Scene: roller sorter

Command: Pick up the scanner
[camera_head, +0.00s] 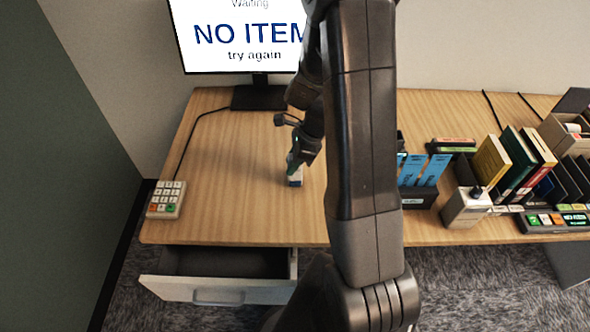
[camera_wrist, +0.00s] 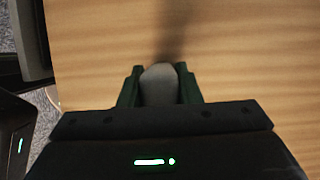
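The scanner, as far as I can tell, is a small pale grey thing with a dark blue lower end (camera_head: 295,182), near the middle of the left half of the wooden desk. In the wrist view its rounded grey top (camera_wrist: 160,85) sits between the two green fingers. My gripper (camera_head: 298,160) points down at it, with a finger against each side, and looks shut on it. The fingers hide part of its sides. I cannot tell whether its lower end touches the desk.
A monitor (camera_head: 243,40) reading "NO ITEM try again" stands behind. A keypad (camera_head: 166,199) lies at the desk's left edge above an open drawer (camera_head: 218,291). Blue folders (camera_head: 423,170), a pale box (camera_head: 466,208) and books (camera_head: 492,160) stand right. The desk around my gripper is clear.

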